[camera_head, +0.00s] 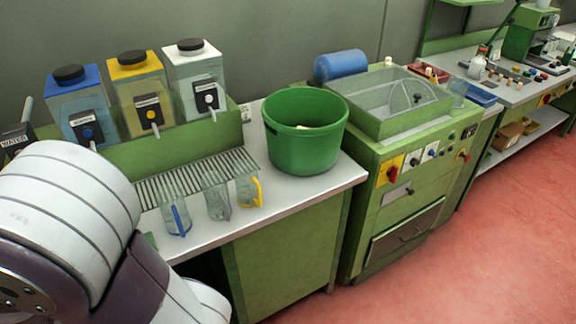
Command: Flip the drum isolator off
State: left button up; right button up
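A green machine (372,215) with a clear-lidded drum housing (395,98) on top stands right of the centre. On the left of its front panel is a yellow plate with a red rotary switch (391,173), which looks like the isolator. Its handle position is too small to read surely. To its right are small knobs and buttons, with another red knob (463,155) at the far end. My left arm fills the lower left, well apart from the machine; its gripper is not in view. My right gripper is not in view either.
A grey counter (300,192) holds a green bucket (305,135), three jugs (216,195) on a rack and three capped dispensers (135,85). A blue cylinder (341,66) lies behind the drum housing. The red floor (480,250) before the machine is clear.

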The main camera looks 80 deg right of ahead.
aim_at(394, 172)
jog(key=z, duration=3.7)
jog(key=i+l, duration=0.1)
jog(key=i, duration=0.5)
jog(key=i+u, duration=0.1)
jog(key=i, duration=0.45)
jog(key=l, duration=0.1)
